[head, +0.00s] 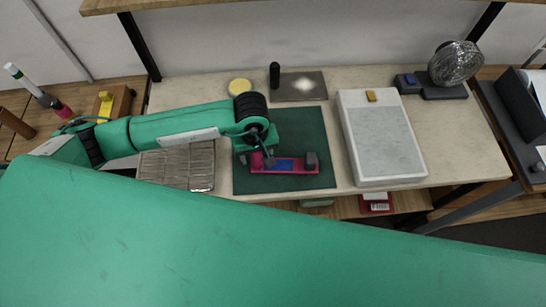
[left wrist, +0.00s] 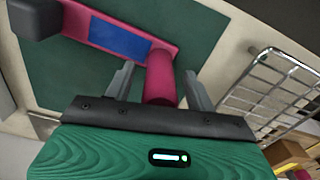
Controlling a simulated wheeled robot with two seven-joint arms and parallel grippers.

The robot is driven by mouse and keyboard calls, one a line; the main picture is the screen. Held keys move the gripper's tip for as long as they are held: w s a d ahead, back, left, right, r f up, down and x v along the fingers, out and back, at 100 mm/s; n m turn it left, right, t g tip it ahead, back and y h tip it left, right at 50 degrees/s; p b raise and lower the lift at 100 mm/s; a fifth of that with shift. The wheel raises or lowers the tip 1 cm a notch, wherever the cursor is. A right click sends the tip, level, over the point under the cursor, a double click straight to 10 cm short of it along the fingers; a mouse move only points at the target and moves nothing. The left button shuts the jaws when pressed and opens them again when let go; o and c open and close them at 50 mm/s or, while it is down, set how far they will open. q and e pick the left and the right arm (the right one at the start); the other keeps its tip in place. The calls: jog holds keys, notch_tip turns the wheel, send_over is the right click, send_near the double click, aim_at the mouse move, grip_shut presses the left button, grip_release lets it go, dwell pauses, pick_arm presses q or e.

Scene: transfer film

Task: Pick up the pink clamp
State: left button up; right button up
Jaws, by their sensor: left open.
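The pink clamp (head: 313,170) lies on a dark green mat (head: 300,125) on the bench. It has a blue panel and a dark grey block at its right end in the head view. My left gripper (head: 262,159) is over its left end, coming from the left. In the left wrist view the clamp's pink bar (left wrist: 170,50) and blue panel show beyond the jaws. My left gripper (left wrist: 158,76) is open, with one finger on each side of a pink cylindrical part. I cannot tell whether the fingers touch it. My right gripper is not in view.
A wire rack (head: 175,167) is left of the mat. A white framed panel (head: 385,140) is to the right. Behind are a yellow disc (head: 239,86), a black upright cylinder (head: 275,75) and a grey plate (head: 310,90).

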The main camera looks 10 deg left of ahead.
pick_arm(q)
jog(key=shift+f, duration=0.2)
grip_shut()
jog(key=shift+r, duration=0.1)
jog(key=shift+w+r+b, duration=0.1)
jog(key=shift+r+b, duration=0.25)
jog(key=shift+r, duration=0.15)
notch_tip(320, 180, up, 19)
jog(key=b, duration=0.6)
